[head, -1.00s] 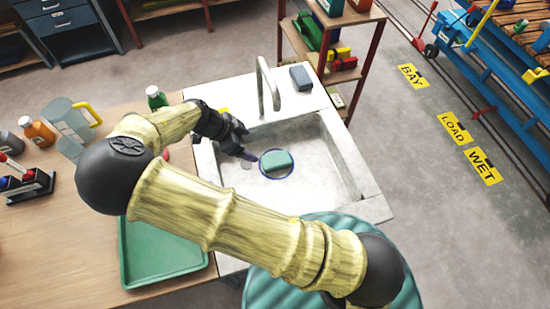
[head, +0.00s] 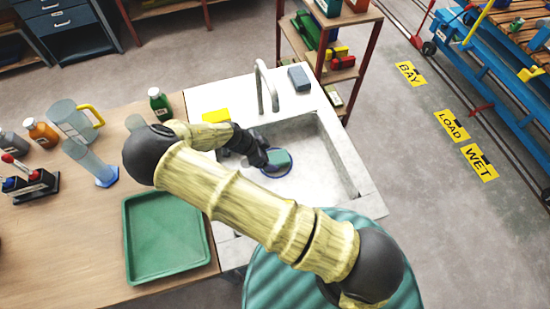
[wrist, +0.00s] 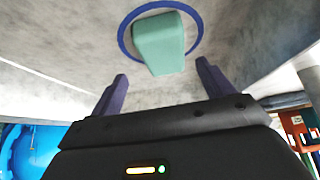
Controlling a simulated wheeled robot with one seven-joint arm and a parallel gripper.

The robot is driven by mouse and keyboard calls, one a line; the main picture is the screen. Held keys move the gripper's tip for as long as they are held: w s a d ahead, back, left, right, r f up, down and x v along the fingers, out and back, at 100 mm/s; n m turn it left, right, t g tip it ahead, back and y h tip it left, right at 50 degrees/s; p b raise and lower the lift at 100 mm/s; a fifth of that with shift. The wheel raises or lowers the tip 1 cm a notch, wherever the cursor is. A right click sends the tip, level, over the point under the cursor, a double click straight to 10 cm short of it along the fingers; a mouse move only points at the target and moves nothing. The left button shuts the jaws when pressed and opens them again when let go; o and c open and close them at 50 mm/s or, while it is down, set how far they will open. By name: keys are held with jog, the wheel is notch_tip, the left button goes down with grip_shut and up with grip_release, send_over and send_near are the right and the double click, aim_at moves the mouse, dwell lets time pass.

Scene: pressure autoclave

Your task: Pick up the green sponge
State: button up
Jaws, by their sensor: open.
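The green sponge (head: 281,159) lies in the sink basin (head: 326,176), within a blue ring (head: 268,175) on the basin floor. In the wrist view the sponge (wrist: 158,42) sits ahead of my gripper (wrist: 160,85), roughly centred between its two purple fingers. A gap shows between the fingertips and the sponge. My gripper (head: 265,160) is open and empty. In the head view it is at the left side of the sponge and hides part of it.
The faucet (head: 262,85) rises behind the basin. A grey-blue block (head: 299,78) and a yellow block (head: 215,115) lie on the sink's rim. A green tray (head: 130,240), green bottle (head: 159,103) and pitcher (head: 70,121) stand on the table to the left.

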aim_at(275, 158)
jog(key=shift+f, duration=0.1)
jog(key=shift+w+p+x, duration=0.2)
jog(key=shift+p+x, duration=0.45)
jog(key=shift+x, duration=0.7)
jog(key=shift+w+p+x, duration=0.15)
jog(key=shift+p+x, duration=0.45)
jog(key=shift+x, duration=0.7)
jog(key=shift+a, duration=0.15)
jog(key=c, duration=1.1)
notch_tip(275, 158, up, 10)
jog(key=b, duration=0.2)
jog(key=shift+b, duration=0.4)
